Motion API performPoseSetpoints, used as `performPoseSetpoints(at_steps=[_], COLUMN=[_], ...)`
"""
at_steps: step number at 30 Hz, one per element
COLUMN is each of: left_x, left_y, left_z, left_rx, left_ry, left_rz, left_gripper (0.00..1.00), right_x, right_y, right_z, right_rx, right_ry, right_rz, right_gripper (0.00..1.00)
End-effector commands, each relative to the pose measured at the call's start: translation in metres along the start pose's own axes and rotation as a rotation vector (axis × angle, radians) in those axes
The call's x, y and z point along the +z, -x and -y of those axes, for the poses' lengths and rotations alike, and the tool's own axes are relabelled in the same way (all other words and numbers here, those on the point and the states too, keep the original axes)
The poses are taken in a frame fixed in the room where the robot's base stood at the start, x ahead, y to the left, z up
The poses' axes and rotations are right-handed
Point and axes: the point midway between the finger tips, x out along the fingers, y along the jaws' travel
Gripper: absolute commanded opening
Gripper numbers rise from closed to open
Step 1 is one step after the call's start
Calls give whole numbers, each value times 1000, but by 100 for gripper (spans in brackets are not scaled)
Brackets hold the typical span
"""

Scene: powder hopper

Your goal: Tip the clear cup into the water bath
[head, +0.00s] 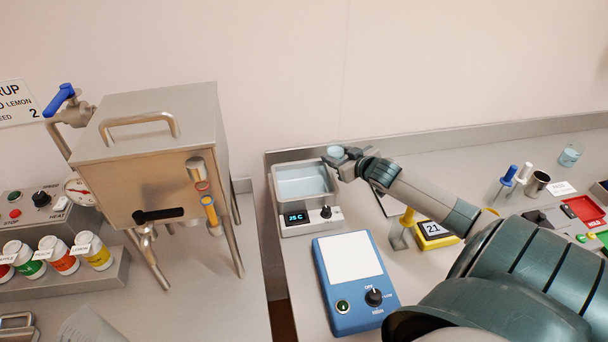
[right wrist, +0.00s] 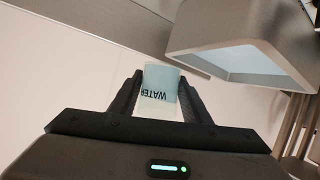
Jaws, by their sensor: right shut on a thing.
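The cup (head: 335,151) is small, clear and pale blue. In the right wrist view the cup (right wrist: 161,86) carries the word WATER, which reads upside down there. My right gripper (head: 346,158) is shut on the cup, one finger on each side. It holds the cup at the upper right corner of the water bath. The water bath (head: 274,185) is a grey metal basin with pale blue water and a display reading 25 C. In the right wrist view the bath (right wrist: 215,59) is at upper right, apart from the cup. My left gripper is out of view.
A blue stirrer-like device (head: 355,316) with a white top stands in front of the bath. A metal hopper (head: 160,140) stands to the left, across a gap between counters.

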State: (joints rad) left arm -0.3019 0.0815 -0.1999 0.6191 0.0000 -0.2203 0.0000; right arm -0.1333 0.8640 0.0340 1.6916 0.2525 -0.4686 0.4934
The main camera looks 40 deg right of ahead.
Motion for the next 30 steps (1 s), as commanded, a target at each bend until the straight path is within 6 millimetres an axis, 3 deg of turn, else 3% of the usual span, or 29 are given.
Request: performPoseSetpoints(at_steps=[11, 16, 30], left_x=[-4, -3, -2], left_y=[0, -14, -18], left_z=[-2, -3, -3], left_rx=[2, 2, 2], left_ry=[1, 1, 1], left_rz=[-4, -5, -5], left_gripper=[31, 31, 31], right_x=[-11, -4, -5], right_y=[2, -2, -2], right_z=[12, 20, 24], right_rx=[72, 103, 130], right_ry=[173, 249, 313], right_rz=[22, 33, 42], right_gripper=[19, 19, 19])
